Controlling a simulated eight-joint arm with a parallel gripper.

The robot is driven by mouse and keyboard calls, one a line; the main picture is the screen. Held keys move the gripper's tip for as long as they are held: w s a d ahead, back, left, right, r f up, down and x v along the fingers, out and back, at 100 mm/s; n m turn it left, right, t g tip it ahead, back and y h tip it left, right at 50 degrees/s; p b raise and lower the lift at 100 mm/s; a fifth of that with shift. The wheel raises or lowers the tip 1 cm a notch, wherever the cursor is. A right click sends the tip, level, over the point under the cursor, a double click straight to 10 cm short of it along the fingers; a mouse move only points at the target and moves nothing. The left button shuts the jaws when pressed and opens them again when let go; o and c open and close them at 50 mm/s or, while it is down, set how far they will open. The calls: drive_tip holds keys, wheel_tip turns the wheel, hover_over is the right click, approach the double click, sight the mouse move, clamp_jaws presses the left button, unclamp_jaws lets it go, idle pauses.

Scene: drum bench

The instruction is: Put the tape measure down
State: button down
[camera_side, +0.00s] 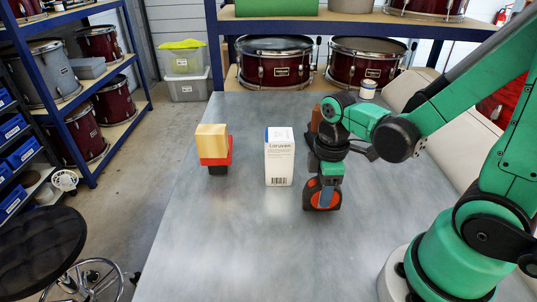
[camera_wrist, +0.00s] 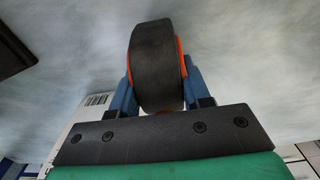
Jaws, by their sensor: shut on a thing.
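The tape measure (camera_side: 322,196), black with orange sides, is at the lower end of my downward-pointing gripper (camera_side: 321,181) in the side view. In the wrist view the tape measure (camera_wrist: 156,65) stands on edge between the two blue fingers of my gripper (camera_wrist: 158,82), which are shut on its orange sides. It is close above the grey bench top or touching it; I cannot tell which. The fingers cover part of its sides.
A white box (camera_side: 279,160) stands just left of the gripper. A brown object (camera_side: 316,118) is partly hidden behind my arm. The front of the bench (camera_side: 240,245) is clear.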

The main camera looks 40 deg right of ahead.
sight(307, 188)
drive_tip(key=shift+f, duration=0.7)
drive_tip(key=shift+f, duration=0.15)
drive_tip(key=shift+c, duration=2.1)
unclamp_jaws()
wheel_tip(307, 188, up, 12)
drive_tip(key=shift+w+a+f+m+t, duration=0.1)
drive_tip(key=shift+w+a+m+t, duration=0.1)
drive_tip(key=shift+m+t, duration=0.25)
drive_tip(key=shift+w+a+m+t, duration=0.2)
drive_tip(key=shift+m+t, duration=0.15)
drive_tip(key=shift+m, duration=0.2)
drive_tip(key=m+t, duration=0.1)
drive_tip(key=w+a+m+t, duration=0.1)
drive_tip(key=m+t, duration=0.1)
drive_tip(key=m, duration=0.1)
drive_tip(key=shift+w+a+f, duration=0.2)
drive_tip(key=shift+w+f, duration=0.05)
drive_tip(key=m+t, duration=0.1)
drive_tip(key=w+a+m+t, duration=0.1)
drive_tip(key=m, duration=0.1)
drive_tip(key=shift+r+t, duration=0.15)
drive_tip(key=shift+t, duration=0.15)
